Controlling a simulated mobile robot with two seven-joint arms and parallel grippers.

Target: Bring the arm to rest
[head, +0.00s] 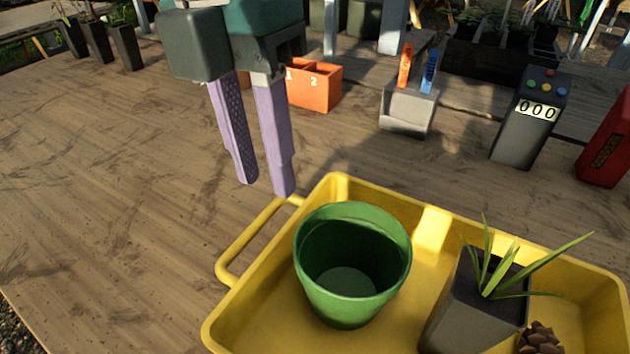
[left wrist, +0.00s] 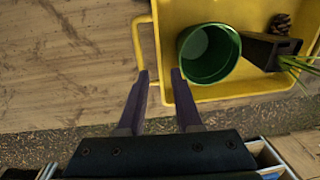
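My left gripper (head: 265,188) hangs over the wooden table with its two purple fingers apart and nothing between them. In the left wrist view the fingers (left wrist: 160,75) show apart below the tray's handle and beside the green pot. The green pot (head: 350,285) stands upright and empty in the yellow tray (head: 225,325); it also shows in the left wrist view (left wrist: 208,55). My right gripper is in neither view.
A dark pot with a spiky plant (head: 470,315) and a pine cone (head: 541,338) are in the tray. Behind are an orange box (head: 316,88), a grey holder (head: 405,110), a counter device (head: 525,125) and a red container (head: 608,145).

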